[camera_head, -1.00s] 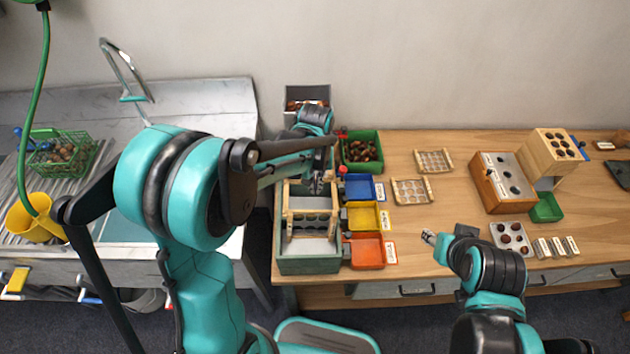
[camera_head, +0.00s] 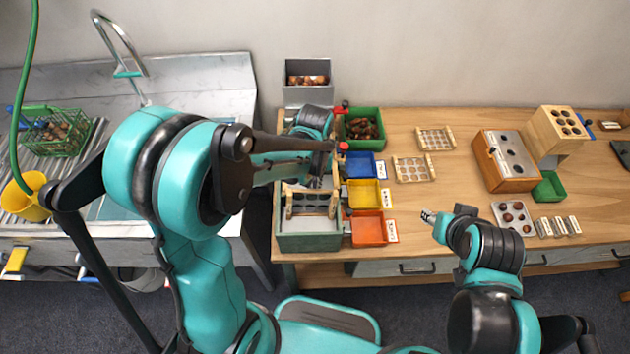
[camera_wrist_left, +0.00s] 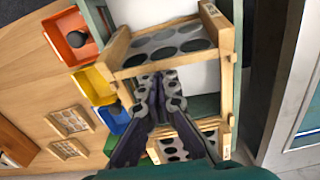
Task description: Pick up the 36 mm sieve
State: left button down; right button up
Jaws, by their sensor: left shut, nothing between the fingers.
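A wooden-framed sieve with large round holes (camera_head: 314,211) sits in the green-grey stand (camera_head: 309,242); it also shows in the left wrist view (camera_wrist_left: 170,46). Its size label is not readable. My left gripper (camera_head: 317,182) is over the stand, behind this sieve. In the left wrist view its fingers (camera_wrist_left: 160,92) are together and empty, close to the sieve's near bar; contact cannot be told. Another holed sieve (camera_wrist_left: 172,148) shows beyond the fingers. Two more sieves lie on the table, one at the back (camera_head: 435,138) and one nearer (camera_head: 413,169). My right gripper (camera_head: 429,216) is above the table's front; its opening is unclear.
Blue (camera_head: 361,165), yellow (camera_head: 364,194) and orange (camera_head: 367,230) bins line the stand's right side. A green bin of chestnuts (camera_head: 376,112) stands behind. The sink (camera_head: 205,75) is left. The table (camera_head: 455,185) has bare room around the loose sieves.

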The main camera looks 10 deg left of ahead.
pick_arm(q)
jog(key=s, duration=0.3)
jog(key=shift+s+d, duration=0.35)
jog(key=shift+d, duration=0.05)
pick_arm(e)
jog(key=shift+f, duration=0.1)
